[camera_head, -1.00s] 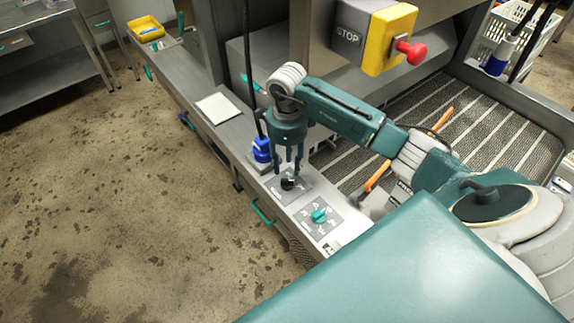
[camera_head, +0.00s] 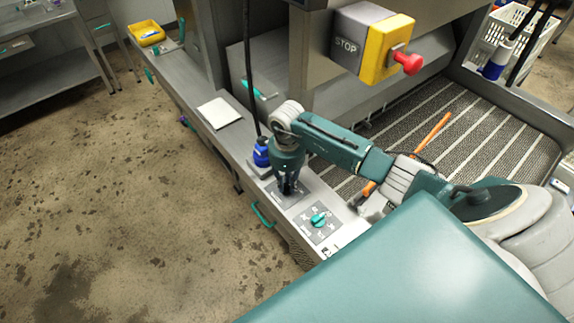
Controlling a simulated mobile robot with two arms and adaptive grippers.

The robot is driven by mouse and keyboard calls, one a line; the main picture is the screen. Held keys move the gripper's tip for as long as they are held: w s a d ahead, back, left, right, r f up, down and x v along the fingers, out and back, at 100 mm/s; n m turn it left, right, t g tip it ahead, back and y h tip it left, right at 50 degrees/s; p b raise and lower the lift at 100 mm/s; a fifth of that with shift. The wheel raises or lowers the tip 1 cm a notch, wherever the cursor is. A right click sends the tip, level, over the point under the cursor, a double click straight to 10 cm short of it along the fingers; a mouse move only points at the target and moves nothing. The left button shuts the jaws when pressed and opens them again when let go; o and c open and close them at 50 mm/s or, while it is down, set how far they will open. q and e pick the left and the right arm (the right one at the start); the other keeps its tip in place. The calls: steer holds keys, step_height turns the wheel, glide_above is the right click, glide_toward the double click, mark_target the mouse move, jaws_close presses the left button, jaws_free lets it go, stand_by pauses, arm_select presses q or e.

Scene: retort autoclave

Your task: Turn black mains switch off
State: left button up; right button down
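The black mains switch is hidden under my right gripper; only part of its grey switch plate (camera_head: 300,189) shows, on the light ledge of the machine. My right gripper (camera_head: 287,190) points straight down with its fingertips at the plate, around where the switch sits. The gripper's fingers look close together, but I cannot see whether they touch the switch. My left gripper is not in view.
A green rotary knob (camera_head: 318,220) sits on a plate just in front. A blue plug (camera_head: 261,153) with a black cable stands behind the gripper. A red stop button (camera_head: 408,62) on a yellow box is above. A white sheet (camera_head: 219,112) and an orange-handled tool (camera_head: 434,133) lie nearby.

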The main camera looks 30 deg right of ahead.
steer(key=shift+d+f+n+b, duration=0.15)
steer(key=shift+n+b, duration=0.35)
steer(key=shift+b, duration=0.3)
steer(key=n+b, duration=1.3)
steer(key=b, duration=0.2)
steer(key=shift+d, duration=0.15)
steer(key=shift+n+b, duration=1.45)
steer(key=shift+n, duration=0.45)
steer(key=shift+r, duration=0.2)
steer(key=c, duration=1.6)
jaws_free()
